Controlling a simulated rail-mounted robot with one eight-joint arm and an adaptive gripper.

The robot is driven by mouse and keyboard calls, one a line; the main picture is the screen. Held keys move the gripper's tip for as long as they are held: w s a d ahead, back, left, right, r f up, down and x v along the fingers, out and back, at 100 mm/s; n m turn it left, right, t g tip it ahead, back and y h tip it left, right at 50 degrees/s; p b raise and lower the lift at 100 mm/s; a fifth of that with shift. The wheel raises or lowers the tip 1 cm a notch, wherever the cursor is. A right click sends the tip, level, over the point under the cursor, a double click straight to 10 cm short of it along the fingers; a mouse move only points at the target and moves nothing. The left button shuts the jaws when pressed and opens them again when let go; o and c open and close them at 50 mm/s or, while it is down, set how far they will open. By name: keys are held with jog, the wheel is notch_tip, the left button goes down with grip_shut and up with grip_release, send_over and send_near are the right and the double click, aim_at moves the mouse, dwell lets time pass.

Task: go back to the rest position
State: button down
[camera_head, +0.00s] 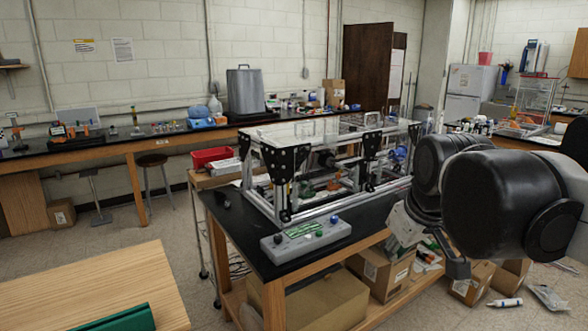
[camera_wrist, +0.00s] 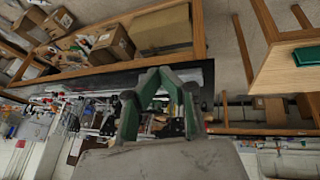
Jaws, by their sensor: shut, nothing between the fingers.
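My black arm (camera_head: 500,200) reaches in from the right in the head view, bent downward. My gripper (camera_head: 457,268) hangs beside the front right of the black-topped workbench (camera_head: 235,225), apart from the frame on it. In the wrist view the two green-lined fingers of my gripper (camera_wrist: 160,72) meet at their tips, with nothing held. The aluminium extrusion frame (camera_head: 335,208) with black brackets and a clear top stands on the workbench. A control box (camera_head: 305,238) with coloured buttons sits at the workbench's front edge.
Cardboard boxes (camera_head: 383,270) fill the shelf under the workbench, and others (camera_head: 472,283) stand on the floor to the right. A wooden table (camera_head: 90,290) with a green object (camera_head: 118,319) is at the lower left. A stool (camera_head: 152,168) stands farther back.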

jog(key=s+d+f+m+t, duration=0.1)
jog(key=s+f+m, duration=0.3)
jog(key=s+f, duration=0.6)
jog(key=shift+s+f+m+t+b, duration=0.15)
jog(key=shift+s+m+t+b, duration=0.2)
jog(key=shift+s, duration=0.7)
notch_tip(320, 180, up, 4)
jog(key=p, duration=0.4)
jog(key=shift+r, duration=0.2)
dwell(1.5)
